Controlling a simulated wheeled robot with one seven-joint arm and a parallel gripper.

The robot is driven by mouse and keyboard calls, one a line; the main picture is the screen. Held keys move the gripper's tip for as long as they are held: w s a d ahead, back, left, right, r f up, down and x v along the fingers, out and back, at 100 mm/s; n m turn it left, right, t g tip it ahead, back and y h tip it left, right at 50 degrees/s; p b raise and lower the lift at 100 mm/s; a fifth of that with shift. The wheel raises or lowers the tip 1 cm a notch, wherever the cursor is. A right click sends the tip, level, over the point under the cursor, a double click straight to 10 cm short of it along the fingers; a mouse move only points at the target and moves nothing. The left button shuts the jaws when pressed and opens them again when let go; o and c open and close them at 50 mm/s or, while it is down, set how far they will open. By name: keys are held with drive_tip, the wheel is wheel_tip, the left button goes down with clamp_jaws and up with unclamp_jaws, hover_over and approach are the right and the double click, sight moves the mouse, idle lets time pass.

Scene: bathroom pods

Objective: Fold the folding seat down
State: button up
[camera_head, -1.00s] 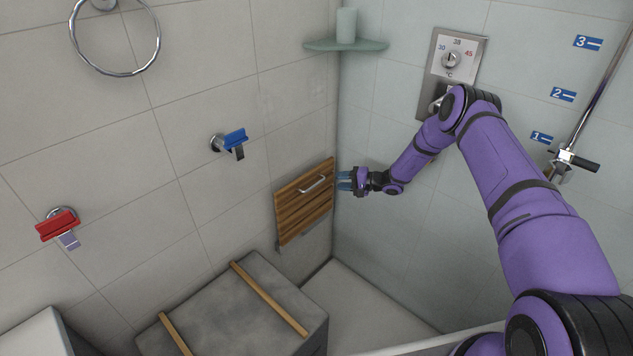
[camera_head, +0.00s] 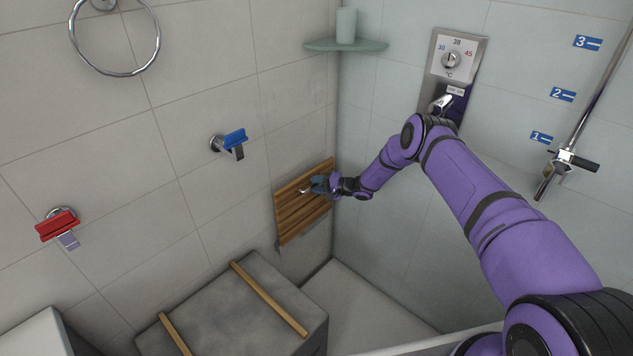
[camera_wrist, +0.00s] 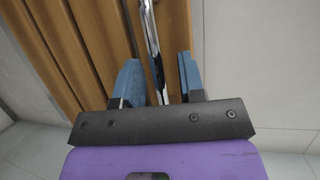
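The folding seat (camera_head: 300,217) is a slatted wooden panel standing upright against the left wall, near the corner. A chrome bar handle (camera_head: 304,191) is on its upper part, partly hidden by my gripper. My gripper (camera_head: 319,185) is at the seat's upper right, at the handle. In the wrist view, the blue fingers of my gripper (camera_wrist: 160,82) are apart, with the chrome handle (camera_wrist: 152,45) running between them and a gap visible on each side. The wooden slats (camera_wrist: 75,50) lie behind.
A dark grey box (camera_head: 235,315) with wooden strips stands below and left of the seat. A thermostat panel (camera_head: 452,65) and a shower rail (camera_head: 585,105) are on the right wall. The corner floor is clear.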

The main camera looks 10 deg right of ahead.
drive_tip(key=shift+w+a, duration=0.15)
drive_tip(key=shift+a, duration=0.15)
clamp_jaws()
drive_tip(key=shift+d, duration=0.15)
